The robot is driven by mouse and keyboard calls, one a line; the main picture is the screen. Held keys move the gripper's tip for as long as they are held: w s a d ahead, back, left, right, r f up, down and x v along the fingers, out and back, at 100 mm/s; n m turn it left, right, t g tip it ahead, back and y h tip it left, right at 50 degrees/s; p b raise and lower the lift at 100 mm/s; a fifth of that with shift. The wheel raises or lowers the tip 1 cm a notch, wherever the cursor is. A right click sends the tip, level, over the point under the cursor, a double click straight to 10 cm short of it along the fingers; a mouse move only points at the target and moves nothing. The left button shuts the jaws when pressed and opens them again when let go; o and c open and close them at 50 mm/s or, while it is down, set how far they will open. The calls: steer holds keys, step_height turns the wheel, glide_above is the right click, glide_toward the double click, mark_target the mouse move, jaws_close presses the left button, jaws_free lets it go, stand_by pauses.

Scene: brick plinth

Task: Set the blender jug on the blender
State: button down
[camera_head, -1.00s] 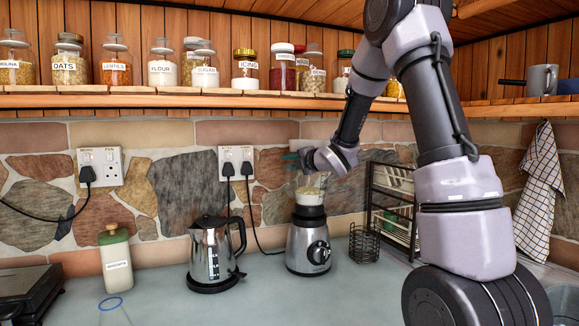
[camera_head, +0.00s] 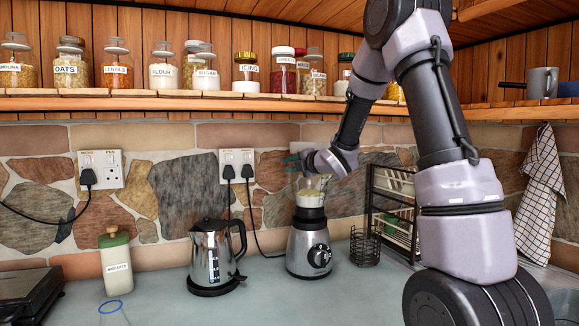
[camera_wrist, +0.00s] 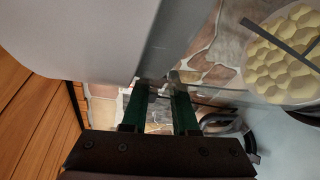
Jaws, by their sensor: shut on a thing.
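The blender jug (camera_head: 311,198) is clear, with pale yellow chunks inside. It stands upright directly above the silver blender base (camera_head: 309,250), with a black collar between them. I cannot tell whether it is fully seated. In the wrist view, the jug and its chunks (camera_wrist: 290,50) show at the upper right. My gripper (camera_head: 291,157) is at the jug's upper part, beside and above the blender. Its green fingers (camera_wrist: 160,100) are close together in the wrist view, shut on the jug; the exact grip spot is hard to make out.
A steel kettle (camera_head: 214,256) stands left of the blender, and a bottle with a green cap (camera_head: 115,262) further left. A black wire basket (camera_head: 365,246) and a dark rack (camera_head: 393,205) stand close on the right. Jars line the shelf (camera_head: 200,102) above.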

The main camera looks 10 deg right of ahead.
steer(key=shift+d+f, duration=0.1)
steer(key=shift+f, duration=1.1)
stand_by(0.7)
steer(key=c, duration=1)
jaws_free()
steer(key=v, duration=1.1)
steer(key=shift+s, duration=0.1)
